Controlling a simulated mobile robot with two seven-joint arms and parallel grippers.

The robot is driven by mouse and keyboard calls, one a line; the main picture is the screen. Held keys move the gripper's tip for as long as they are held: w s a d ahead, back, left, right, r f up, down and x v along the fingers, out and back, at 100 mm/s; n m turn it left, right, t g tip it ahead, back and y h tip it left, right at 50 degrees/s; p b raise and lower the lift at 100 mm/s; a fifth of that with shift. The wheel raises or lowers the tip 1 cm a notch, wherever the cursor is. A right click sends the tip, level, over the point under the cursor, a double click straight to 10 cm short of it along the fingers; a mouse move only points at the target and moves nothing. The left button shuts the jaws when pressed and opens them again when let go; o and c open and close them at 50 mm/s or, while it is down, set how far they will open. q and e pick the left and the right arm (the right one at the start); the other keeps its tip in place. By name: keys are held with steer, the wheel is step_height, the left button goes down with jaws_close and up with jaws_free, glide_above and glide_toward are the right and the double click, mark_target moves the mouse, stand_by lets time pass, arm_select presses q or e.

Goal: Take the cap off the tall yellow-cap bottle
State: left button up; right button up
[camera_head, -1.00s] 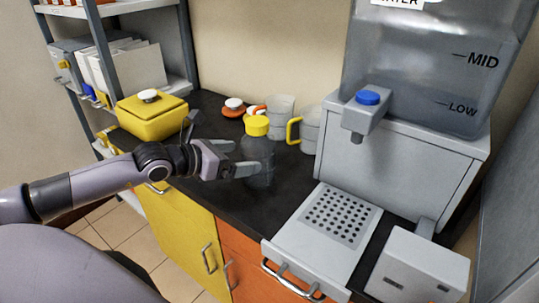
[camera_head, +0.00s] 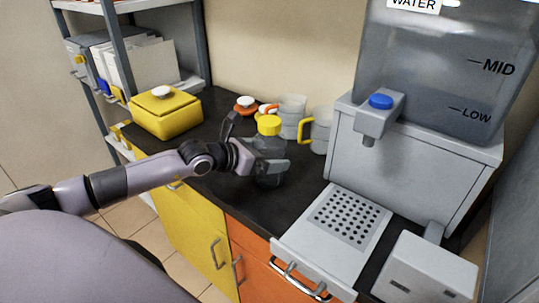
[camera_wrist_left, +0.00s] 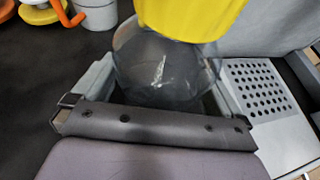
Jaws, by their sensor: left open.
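The tall bottle (camera_head: 270,172) is clear grey and stands upright on the dark counter. Its yellow cap (camera_head: 269,125) is on top. My left gripper (camera_head: 256,147) is open at the bottle, below the cap, with one finger on the near side and the other reaching up behind on the left. In the left wrist view the bottle body (camera_wrist_left: 165,70) sits between the two spread fingers, and the yellow cap (camera_wrist_left: 190,15) shows at the top edge. Whether a finger touches the bottle I cannot tell. My right gripper is not in view.
A water dispenser (camera_head: 410,165) with a blue tap button and a perforated drip tray (camera_head: 347,218) stands to the right. Mugs (camera_head: 321,130) are behind the bottle. A yellow box (camera_head: 166,115) sits at the left by a shelf. The counter (camera_head: 225,195) is bare in front.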

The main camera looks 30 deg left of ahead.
arm_select(q)
steer(key=shift+w+d+f, duration=0.15)
steer(key=shift+w, duration=0.2)
steer(key=c, duration=0.9)
step_height(320, 180, up, 20)
steer(key=shift+r+b, duration=0.1)
steer(key=shift+b, duration=0.45)
